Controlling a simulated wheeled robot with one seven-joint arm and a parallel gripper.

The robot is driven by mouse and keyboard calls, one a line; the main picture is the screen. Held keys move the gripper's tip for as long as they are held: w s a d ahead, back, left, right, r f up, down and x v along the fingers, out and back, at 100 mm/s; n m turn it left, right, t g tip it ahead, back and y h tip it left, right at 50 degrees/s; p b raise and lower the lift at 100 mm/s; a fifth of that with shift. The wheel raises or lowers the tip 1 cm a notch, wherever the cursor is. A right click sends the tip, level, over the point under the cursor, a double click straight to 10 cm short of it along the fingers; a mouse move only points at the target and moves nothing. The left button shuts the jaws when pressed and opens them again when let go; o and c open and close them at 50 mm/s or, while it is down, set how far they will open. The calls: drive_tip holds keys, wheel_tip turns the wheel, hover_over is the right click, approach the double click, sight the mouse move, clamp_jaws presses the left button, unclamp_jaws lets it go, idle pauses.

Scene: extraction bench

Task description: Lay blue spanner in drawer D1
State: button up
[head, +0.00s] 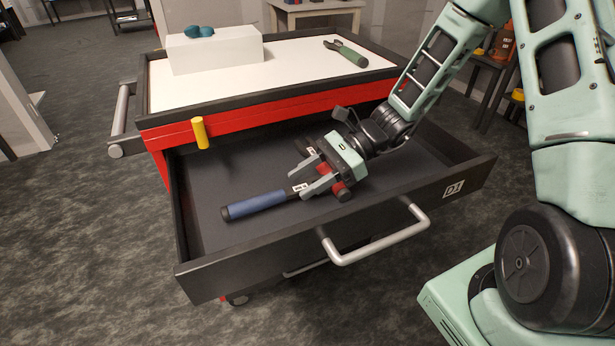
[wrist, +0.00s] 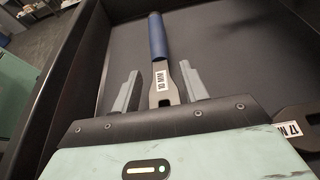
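Drawer D1 (head: 453,189) is pulled open, with its label on the front panel. The blue spanner (head: 255,205) lies inside it, apparently flat on the dark floor, blue handle towards the left. In the wrist view the blue spanner (wrist: 157,40) has a "10 MM" label on its metal shank. My gripper (head: 298,183) is low inside the drawer at the spanner's metal end. Its fingers (wrist: 158,72) stand apart on either side of the shank, with gaps visible on both sides.
A red-handled spanner (head: 340,190) lies in the drawer under my gripper; its "17 MM" end shows in the wrist view (wrist: 290,125). On the cabinet top (head: 240,90) are a white box (head: 215,54) and a green-handled tool (head: 350,54). The drawer's left part is clear.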

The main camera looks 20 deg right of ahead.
drive_tip(key=shift+o, duration=0.6)
drive_tip(key=shift+r, duration=0.1)
drive_tip(key=shift+r, duration=0.25)
drive_tip(key=p+v, duration=0.1)
drive_tip(key=v, duration=1.1)
drive_tip(key=shift+r+p, duration=0.2)
drive_tip(key=shift+p, duration=0.1)
